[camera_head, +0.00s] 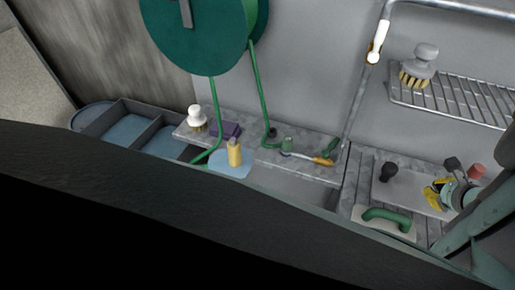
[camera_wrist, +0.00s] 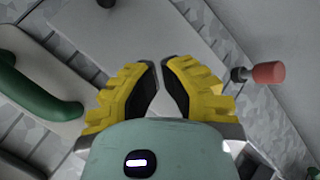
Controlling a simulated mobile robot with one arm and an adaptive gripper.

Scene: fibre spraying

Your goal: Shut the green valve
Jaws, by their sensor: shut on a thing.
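A small green lever (camera_head: 331,147), which looks like the green valve, sits at the foot of the grey pipe in the head view, at the right end of the stone ledge. It does not show in the wrist view. My gripper (camera_head: 439,193) is well to its right, low over the grey worktop. In the wrist view its yellow, black-padded fingers (camera_wrist: 158,92) lean toward each other with a narrow pale gap between them. I cannot make out what they are shut on.
A green-handled float (camera_head: 387,219) lies left of my gripper. A black knob (camera_head: 388,172) and a red-ended piece (camera_head: 477,171) stand nearby. A yellow bottle (camera_head: 234,152), brush (camera_head: 197,117) and orange-handled tool (camera_head: 323,161) are on or near the ledge. A wire rack (camera_head: 455,95) hangs above right.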

